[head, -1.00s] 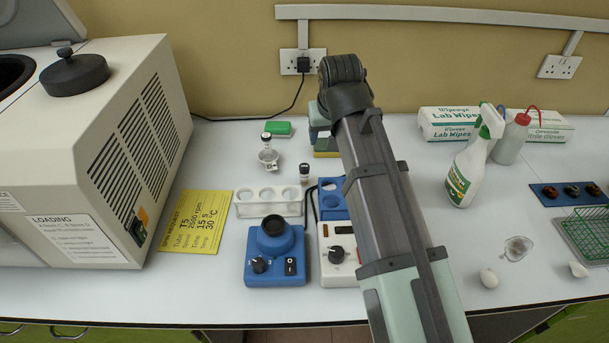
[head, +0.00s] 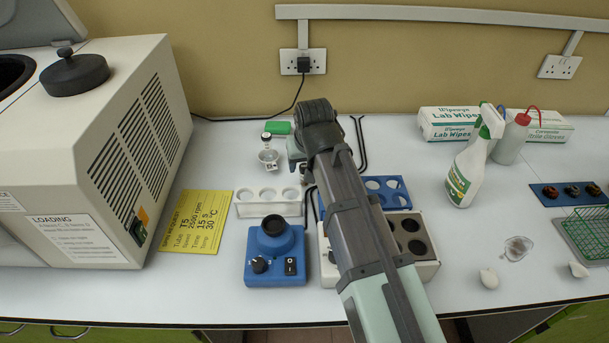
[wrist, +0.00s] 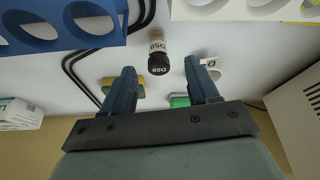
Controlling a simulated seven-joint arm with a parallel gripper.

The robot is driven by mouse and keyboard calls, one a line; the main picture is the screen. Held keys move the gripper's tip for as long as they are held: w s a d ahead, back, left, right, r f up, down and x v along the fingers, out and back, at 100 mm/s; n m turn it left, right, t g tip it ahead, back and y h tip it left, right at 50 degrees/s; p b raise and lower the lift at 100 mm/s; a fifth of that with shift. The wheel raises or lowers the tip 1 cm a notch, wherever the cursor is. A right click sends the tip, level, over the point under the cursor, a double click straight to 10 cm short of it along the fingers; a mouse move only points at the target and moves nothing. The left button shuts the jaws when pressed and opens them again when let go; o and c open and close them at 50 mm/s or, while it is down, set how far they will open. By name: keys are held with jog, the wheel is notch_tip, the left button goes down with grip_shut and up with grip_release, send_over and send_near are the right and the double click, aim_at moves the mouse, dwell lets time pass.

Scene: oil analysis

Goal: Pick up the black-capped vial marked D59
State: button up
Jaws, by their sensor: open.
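My gripper (wrist: 160,68) is open, with one finger on either side of the vial in that view. The fingers look apart from it, and I cannot tell how far above it they are. In the head view my gripper (head: 297,158) is over the vial's place, and my arm hides most of the vial.
A white rack (head: 270,210) is at left and a blue rack (head: 400,186) at right. A blue mixer (head: 275,270) and a white block with dark wells (head: 425,268) stand in front.

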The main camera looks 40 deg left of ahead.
aim_at(305, 168)
jog(key=shift+x, duration=2.8)
jog(key=shift+w+d, duration=0.1)
jog(key=shift+w, duration=0.05)
jog(key=shift+c, duration=0.3)
jog(key=c, duration=1)
jog(key=shift+r, duration=0.15)
